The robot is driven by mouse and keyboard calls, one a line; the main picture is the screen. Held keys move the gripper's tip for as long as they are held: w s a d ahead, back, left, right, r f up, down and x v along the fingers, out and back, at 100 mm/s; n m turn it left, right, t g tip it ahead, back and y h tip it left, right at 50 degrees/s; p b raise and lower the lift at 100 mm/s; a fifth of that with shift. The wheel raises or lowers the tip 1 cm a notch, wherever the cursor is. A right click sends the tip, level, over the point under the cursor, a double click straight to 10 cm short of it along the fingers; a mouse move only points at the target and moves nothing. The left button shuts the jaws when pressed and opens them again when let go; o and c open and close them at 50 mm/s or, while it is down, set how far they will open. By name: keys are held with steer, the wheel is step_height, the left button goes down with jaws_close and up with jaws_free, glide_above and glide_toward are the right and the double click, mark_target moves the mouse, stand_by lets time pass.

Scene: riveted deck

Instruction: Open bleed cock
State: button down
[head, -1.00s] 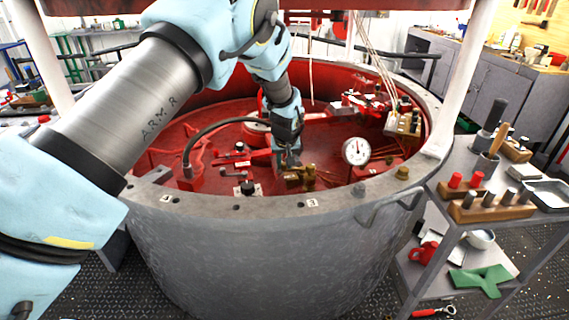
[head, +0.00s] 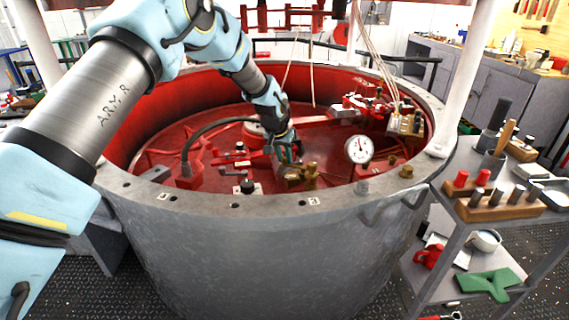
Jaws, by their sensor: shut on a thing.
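The brass bleed cock (head: 311,176) sits inside the near rim of the large grey drum, just left of the white dial gauge (head: 359,149). My gripper (head: 289,163) reaches down into the drum and is shut on the bleed cock at its left upper part. The fingers hide much of the handle, so its exact angle is hard to tell. A faint pale haze seems to show just right of the fingers. The gauge needle is too small to read.
The drum's grey rim (head: 236,206) stands close in front of the cock. A black hose (head: 205,131) arches left of my gripper. Red fittings and a brass-topped block (head: 405,124) lie to the right. A tool cart (head: 455,222) stands outside the drum at right.

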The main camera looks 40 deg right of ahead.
steer(key=shift+w+d+m+g+b, duration=0.3)
steer(key=shift+w+d+m, duration=0.1)
steer(key=shift+m, duration=0.5)
steer(key=c, duration=0.7)
jaws_free()
steer(key=shift+s+r, duration=0.1)
steer(key=b+v, duration=0.3)
steer(key=v, duration=0.7)
steer(key=shift+a+r, duration=0.15)
steer(key=shift+r, duration=0.1)
